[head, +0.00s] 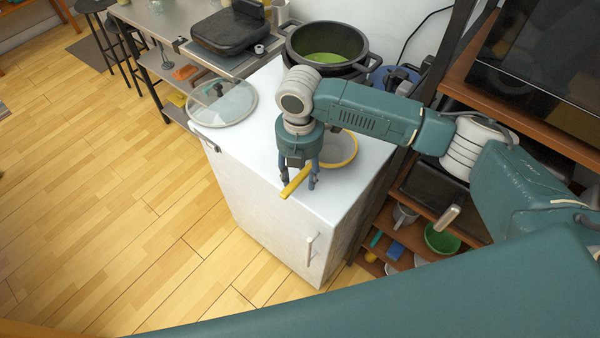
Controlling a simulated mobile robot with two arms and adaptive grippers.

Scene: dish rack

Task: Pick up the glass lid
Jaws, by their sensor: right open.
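The glass lid (236,106) lies on the white cabinet top at its far left corner. It is round and clear, with a pale rim and a dark knob. My right gripper (299,185) points down over the cabinet's front part, to the right of and nearer than the lid, apart from it. Its fingers are open, and the yellow handle (294,183) of a pan shows between or just behind them; I cannot tell whether they touch it. My left gripper is not in view.
The yellow-rimmed pan (343,150) sits partly hidden behind my right gripper. A black pot (326,35) with green contents stands behind. A black grill (228,32) is on the counter at the back left. Shelves with a green bowl (442,240) are at the right.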

